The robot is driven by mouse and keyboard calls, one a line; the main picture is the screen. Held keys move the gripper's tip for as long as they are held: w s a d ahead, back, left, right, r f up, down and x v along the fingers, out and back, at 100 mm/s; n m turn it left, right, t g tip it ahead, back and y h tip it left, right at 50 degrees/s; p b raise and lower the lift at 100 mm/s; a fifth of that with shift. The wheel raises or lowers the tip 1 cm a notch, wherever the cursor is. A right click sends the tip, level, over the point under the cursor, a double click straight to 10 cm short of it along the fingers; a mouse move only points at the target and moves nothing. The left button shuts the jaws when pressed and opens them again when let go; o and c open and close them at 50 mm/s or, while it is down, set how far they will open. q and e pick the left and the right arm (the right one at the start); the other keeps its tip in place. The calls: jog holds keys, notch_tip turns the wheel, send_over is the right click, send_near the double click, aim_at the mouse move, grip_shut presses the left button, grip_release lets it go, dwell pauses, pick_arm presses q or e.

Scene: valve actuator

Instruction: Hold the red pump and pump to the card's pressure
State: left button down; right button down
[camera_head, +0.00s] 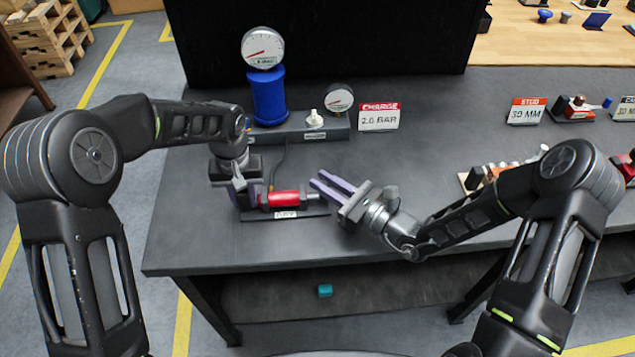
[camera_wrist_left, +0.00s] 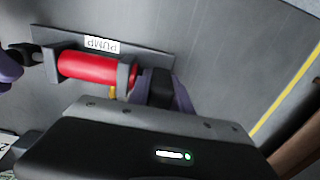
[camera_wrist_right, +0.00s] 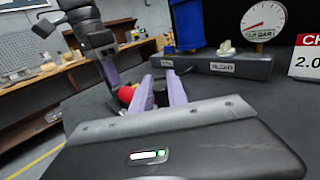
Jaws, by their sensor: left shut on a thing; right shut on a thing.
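The red pump (camera_head: 284,198) lies in a dark cradle with a PUMP label near the table's front edge. It also shows in the left wrist view (camera_wrist_left: 90,68). My left gripper (camera_head: 243,194) is shut on the dark block at the pump's left end. My right gripper (camera_head: 326,186) is at the other end, shut on the black handle (camera_wrist_right: 160,92). The fingers partly hide both held ends. The card (camera_head: 380,117) reads CHARGE 2.0 BAR. A small gauge (camera_head: 340,98) stands beside it, and a larger gauge (camera_head: 263,48) tops a blue cylinder (camera_head: 268,96); their exact readings are too small to tell.
A grey base (camera_head: 300,128) with a white knob (camera_head: 314,119) stands behind the pump, and a hose runs from it. The table between is mostly clear.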

jog(key=shift+d, duration=1.9)
jog(key=c, duration=1.3)
grip_release()
jog(key=shift+d, duration=0.15)
jog(key=v, duration=1.2)
